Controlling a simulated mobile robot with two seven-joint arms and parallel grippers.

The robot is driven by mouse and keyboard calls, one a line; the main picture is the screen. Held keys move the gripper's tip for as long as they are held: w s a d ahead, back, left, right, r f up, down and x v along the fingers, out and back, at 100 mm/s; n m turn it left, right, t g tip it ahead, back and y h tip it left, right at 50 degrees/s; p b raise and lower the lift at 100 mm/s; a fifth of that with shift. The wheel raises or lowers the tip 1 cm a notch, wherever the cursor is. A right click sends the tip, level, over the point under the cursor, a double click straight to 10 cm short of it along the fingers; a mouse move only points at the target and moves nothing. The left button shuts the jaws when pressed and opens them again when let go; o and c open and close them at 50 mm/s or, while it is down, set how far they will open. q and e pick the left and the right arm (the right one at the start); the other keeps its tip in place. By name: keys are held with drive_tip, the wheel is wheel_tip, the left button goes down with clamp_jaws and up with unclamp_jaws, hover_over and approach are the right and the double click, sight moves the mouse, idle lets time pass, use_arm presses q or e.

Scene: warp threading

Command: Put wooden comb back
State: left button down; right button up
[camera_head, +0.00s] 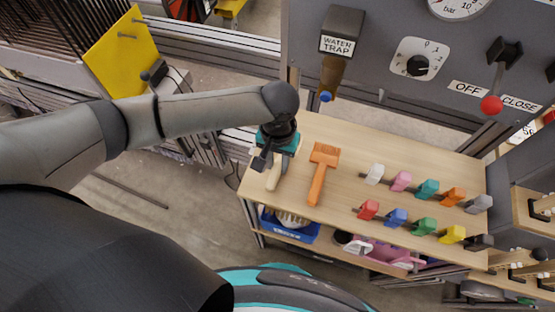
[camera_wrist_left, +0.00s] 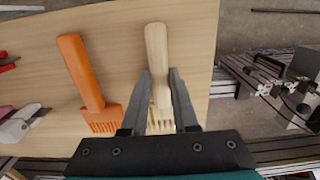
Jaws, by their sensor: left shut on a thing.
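The wooden comb (camera_wrist_left: 157,62) is pale, with a long rounded handle and short teeth. In the left wrist view it lies between the two fingers of my left gripper (camera_wrist_left: 160,78), which is shut on it near its toothed end. In the head view the comb's handle (camera_head: 274,178) shows below my left gripper (camera_head: 277,156), at the left end of the wooden table top (camera_head: 330,208). I cannot tell whether the comb touches the table top. My right gripper is not in view.
An orange comb (camera_head: 321,172) lies just right of the wooden comb. Several coloured clips (camera_head: 427,189) stand in two rows at the table's right. A grey panel with a water trap (camera_head: 338,44) rises behind. A lower shelf holds a blue bin (camera_head: 290,228).

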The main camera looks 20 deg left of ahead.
use_arm(q)
drive_tip(key=shift+c, duration=1)
unclamp_jaws()
drive_tip(key=s+r+p, duration=0.3)
drive_tip(key=r+p, duration=0.6)
drive_tip(key=p, duration=0.4)
drive_tip(key=shift+p, duration=0.4)
idle(0.5)
